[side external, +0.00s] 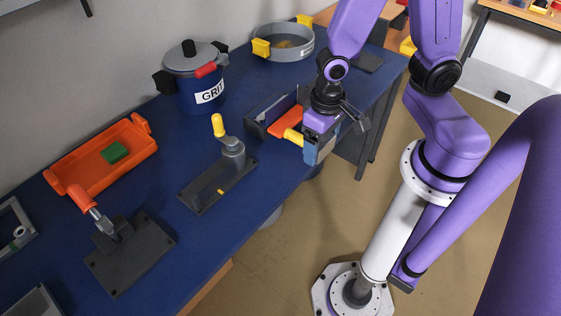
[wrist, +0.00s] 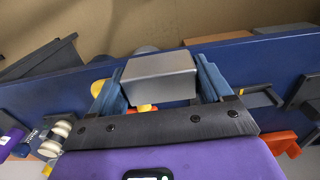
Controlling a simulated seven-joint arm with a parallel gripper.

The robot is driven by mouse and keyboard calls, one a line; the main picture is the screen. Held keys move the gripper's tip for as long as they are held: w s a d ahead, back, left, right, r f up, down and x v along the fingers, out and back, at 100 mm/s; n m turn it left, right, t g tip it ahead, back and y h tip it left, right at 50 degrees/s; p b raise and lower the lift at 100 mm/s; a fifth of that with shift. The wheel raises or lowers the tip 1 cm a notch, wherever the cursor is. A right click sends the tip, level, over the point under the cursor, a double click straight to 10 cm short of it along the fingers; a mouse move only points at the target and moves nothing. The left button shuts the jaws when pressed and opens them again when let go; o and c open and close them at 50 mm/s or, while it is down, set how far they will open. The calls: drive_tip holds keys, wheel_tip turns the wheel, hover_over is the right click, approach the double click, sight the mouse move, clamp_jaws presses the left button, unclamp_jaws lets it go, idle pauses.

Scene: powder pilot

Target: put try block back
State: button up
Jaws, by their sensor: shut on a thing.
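A plain grey block (wrist: 160,75), which I take to be the try block, is between the two blue fingers of my gripper (wrist: 160,68) in the wrist view. My gripper is shut on it. In the side view my gripper (side external: 318,148) is at the front edge of the blue bench, right of a dark open-topped holder (side external: 258,128). The block is mostly hidden by the gripper there. I cannot tell whether the block touches anything below it.
An orange thing (side external: 286,122) and a yellow handle (side external: 293,137) are close beside my gripper. A toggle clamp (side external: 232,152) stands left of it. The GRIT pot (side external: 194,90) and a grey sieve (side external: 284,53) stand behind. An orange tray (side external: 70,181) holds a green block (side external: 114,153).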

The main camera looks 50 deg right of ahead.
drive_tip(key=shift+w+a+f, duration=0.65)
drive_tip(key=shift+w+f, duration=0.55)
drive_tip(key=shift+w, duration=1.2)
hover_over(281, 171)
drive_tip(key=shift+w+f, duration=0.1)
drive_tip(key=shift+f, duration=2.85)
drive_tip(key=shift+w+f, duration=0.1)
drive_tip(key=shift+f, duration=1.25)
drive_tip(key=shift+f, duration=0.1)
drive_tip(key=shift+f, duration=0.1)
drive_tip(key=o, duration=1.3)
